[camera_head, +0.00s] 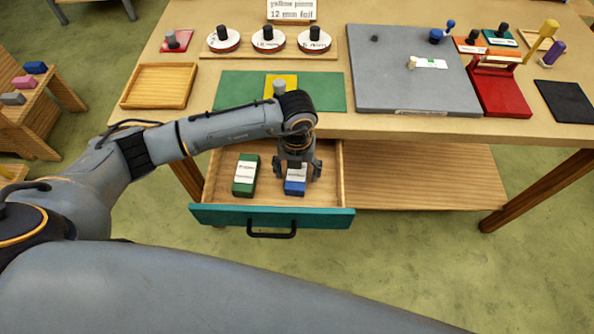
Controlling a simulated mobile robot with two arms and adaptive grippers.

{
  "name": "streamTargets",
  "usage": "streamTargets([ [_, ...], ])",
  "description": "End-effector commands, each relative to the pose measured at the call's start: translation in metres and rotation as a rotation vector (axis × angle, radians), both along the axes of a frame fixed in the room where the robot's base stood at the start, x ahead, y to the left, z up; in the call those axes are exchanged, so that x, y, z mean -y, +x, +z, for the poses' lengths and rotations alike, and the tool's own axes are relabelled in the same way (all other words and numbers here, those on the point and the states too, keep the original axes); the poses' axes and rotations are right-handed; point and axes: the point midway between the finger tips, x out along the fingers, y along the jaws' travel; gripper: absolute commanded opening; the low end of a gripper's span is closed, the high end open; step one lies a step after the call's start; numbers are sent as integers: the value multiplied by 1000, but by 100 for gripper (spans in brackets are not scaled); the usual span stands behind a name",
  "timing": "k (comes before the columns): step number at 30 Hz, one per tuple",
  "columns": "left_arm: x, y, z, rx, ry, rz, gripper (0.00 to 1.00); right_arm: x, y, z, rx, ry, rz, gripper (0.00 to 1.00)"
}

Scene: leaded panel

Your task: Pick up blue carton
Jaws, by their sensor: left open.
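The blue carton (295,187) has a white label and lies in the open drawer (223,191), right of a green carton (246,175). My left gripper (297,178) points down into the drawer, directly over the blue carton. It is open, with its fingers around or just above the carton's far part, which they partly hide. I cannot tell whether the fingers touch it. My right gripper is not in view.
The drawer's teal front (270,216) has a black handle. The table (345,125) above holds a green mat (228,90), an empty wooden tray (158,86), a grey board (410,75) and a red stand (499,90). The drawer's right part is bare.

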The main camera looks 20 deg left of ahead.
Motion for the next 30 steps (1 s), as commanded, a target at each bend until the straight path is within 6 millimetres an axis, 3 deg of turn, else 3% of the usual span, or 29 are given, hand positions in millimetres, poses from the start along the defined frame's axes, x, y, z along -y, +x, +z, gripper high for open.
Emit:
streamTargets([
  [4,0,0,0,0,0,0,72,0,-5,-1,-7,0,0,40],
  [12,0,0,0,0,0,0,17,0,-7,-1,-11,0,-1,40],
  [13,0,0,0,0,1,0,14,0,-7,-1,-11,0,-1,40],
  [23,0,0,3,1,0,0,13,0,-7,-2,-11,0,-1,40],
  [30,0,2,31,6,-2,-1,13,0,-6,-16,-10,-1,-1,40],
])
